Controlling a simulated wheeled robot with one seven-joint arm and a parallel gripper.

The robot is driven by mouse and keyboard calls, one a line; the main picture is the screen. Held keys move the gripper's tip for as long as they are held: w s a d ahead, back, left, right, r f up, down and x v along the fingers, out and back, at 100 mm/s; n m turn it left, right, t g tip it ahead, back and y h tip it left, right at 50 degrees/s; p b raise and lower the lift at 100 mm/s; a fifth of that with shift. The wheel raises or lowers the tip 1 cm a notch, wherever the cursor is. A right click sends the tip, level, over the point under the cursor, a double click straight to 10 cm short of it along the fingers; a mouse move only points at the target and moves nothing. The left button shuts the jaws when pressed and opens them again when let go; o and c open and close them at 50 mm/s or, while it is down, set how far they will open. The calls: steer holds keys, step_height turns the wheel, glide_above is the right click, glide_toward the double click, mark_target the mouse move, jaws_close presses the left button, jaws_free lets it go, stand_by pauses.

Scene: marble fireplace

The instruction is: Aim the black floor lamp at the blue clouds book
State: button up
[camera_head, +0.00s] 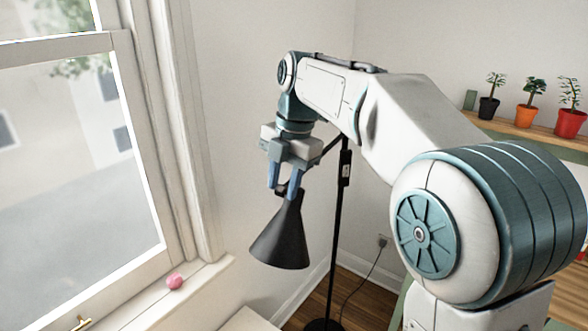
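The black floor lamp has a thin upright pole (339,225) near the room corner and a cone-shaped shade (282,240) that points downward, its wide opening toward the floor. My gripper (284,190) points down at the narrow top of the shade. Its two blue fingers are apart, with the lamp's top at or between their tips. I cannot tell whether they clamp it. The lamp's arm runs from the pole to the shade, partly hidden behind my gripper. I do not see a book that I can identify as the blue clouds book.
A window fills the left, with a pink ball (175,281) on its sill (150,307). A wooden shelf (520,130) at right holds potted plants in black (488,107), orange (527,117) and red (570,122) pots. A cable runs to a wall socket (384,241).

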step_height(320, 180, up, 14)
steer(key=d, duration=0.2)
steer(key=shift+d+f+p, duration=0.25)
steer(key=shift+p, duration=0.2)
